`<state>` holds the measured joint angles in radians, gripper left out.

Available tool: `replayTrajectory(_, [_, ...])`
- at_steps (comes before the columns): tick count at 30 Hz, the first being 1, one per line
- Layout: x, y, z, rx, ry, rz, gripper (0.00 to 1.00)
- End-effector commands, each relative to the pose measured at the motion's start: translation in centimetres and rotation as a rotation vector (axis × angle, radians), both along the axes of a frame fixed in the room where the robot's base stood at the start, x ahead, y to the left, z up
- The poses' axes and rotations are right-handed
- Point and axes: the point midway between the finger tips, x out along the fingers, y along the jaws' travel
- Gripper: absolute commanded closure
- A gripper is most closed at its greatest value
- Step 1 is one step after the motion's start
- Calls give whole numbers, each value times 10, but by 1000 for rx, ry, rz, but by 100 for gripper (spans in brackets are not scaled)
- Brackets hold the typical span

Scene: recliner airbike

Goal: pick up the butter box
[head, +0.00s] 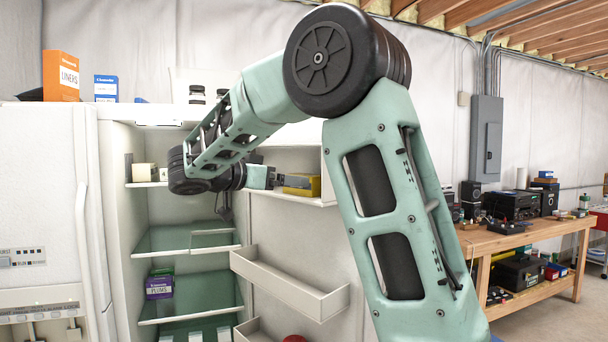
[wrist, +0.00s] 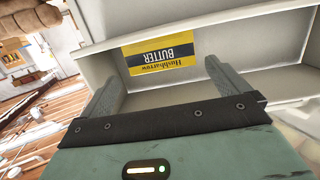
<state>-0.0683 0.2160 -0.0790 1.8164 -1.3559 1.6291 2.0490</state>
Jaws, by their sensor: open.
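The butter box (wrist: 160,57) is yellow with a dark blue-grey band and lies in a white door shelf of the open fridge. In the head view the yellow butter box (head: 302,187) shows at the upper door shelf, just right of my gripper (head: 277,182). In the wrist view my gripper (wrist: 158,85) is open. Its two fingers point toward the shelf, one on each side of the box in the picture, with the box beyond them. The gap between the fingers is empty. I cannot tell how far the fingertips are from the box.
The fridge's inner shelves (head: 182,252) stand left of the door, with a purple plums box (head: 160,285) on one. Lower door bins (head: 290,284) jut out below. Orange (head: 61,76) and blue (head: 106,88) boxes stand on top. A wooden workbench (head: 530,232) is at the right.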

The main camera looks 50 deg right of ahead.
Motion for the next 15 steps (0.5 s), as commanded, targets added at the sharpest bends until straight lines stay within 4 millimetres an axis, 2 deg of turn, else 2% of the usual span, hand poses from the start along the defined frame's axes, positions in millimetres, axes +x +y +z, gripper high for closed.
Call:
replayTrajectory(8, [-3, -16, 1, 1, 2, -1, 0])
replayTrajectory(15, [-5, -41, 3, 2, 4, -2, 0])
